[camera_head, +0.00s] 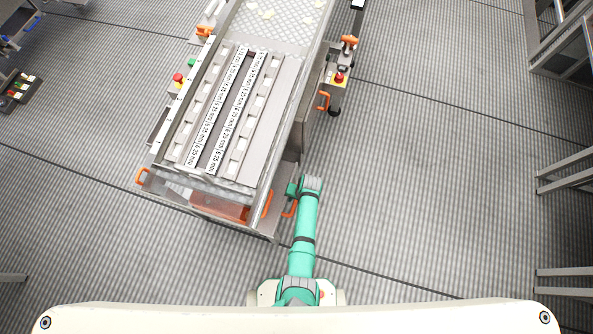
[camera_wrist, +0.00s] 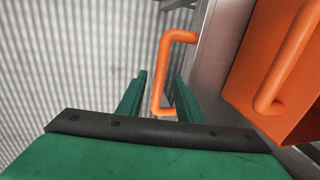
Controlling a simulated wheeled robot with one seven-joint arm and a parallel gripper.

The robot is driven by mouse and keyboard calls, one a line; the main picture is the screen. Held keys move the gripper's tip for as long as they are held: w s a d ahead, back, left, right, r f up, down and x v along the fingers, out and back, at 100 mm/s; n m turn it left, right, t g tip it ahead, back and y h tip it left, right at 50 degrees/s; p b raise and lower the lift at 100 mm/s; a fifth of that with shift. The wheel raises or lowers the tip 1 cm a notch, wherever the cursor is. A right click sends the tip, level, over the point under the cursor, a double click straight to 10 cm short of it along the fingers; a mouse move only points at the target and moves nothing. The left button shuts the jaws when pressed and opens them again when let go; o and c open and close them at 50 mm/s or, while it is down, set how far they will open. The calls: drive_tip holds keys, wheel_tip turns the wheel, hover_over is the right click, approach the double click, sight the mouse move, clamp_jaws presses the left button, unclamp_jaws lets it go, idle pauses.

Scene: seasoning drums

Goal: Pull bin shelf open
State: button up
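The bin shelf is the low part at the near end of the metal machine, where an orange bin (camera_head: 228,208) shows behind its see-through front. Orange handles stick out at its right corner; one is the handle (camera_head: 289,209) beside my gripper (camera_head: 291,190). In the wrist view, my gripper (camera_wrist: 158,92) has its two green fingers apart. A bent orange handle (camera_wrist: 164,75) on a grey metal panel (camera_wrist: 212,65) appears between the fingers. I cannot tell whether they touch it. A larger orange part with its own handle (camera_wrist: 287,58) is at the right.
The long machine (camera_head: 235,110) fills the upper middle, with another orange handle (camera_head: 142,176) at its left corner. The floor (camera_head: 430,180) to the right is clear. Grey racks (camera_head: 565,170) stand at the far right edge.

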drive_tip(key=shift+f, duration=0.35)
drive_tip(key=shift+a, duration=0.1)
clamp_jaws()
